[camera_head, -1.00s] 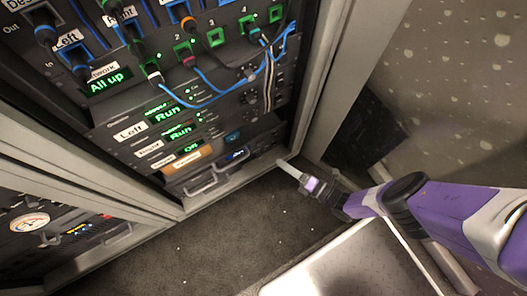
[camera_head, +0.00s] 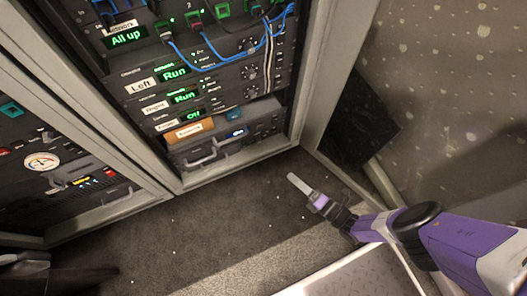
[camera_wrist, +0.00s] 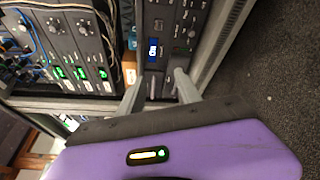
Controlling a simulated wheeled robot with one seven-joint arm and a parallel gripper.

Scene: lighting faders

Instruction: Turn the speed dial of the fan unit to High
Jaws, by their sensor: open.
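In the head view the rack's lower part holds stacked dark units. Two with green "Run" displays (camera_head: 175,75) and one that seems to read "Off" (camera_head: 194,115) have round knobs (camera_head: 249,72) at their right side. Below sits a unit with a handle and a small blue display (camera_head: 236,133). I cannot tell which is the fan unit, nor read any dial setting. My gripper (camera_head: 292,178) is open and empty, above the floor in front of the rack's lower right. In the wrist view its fingers (camera_wrist: 156,84) stand apart, with the blue-display panel (camera_wrist: 152,50) beyond them.
Blue cables (camera_head: 215,60) hang across the upper units. A second rack with a gauge (camera_head: 41,161) stands left. A pale plate (camera_head: 345,275) lies low right. Carpet (camera_head: 220,225) before the rack is clear.

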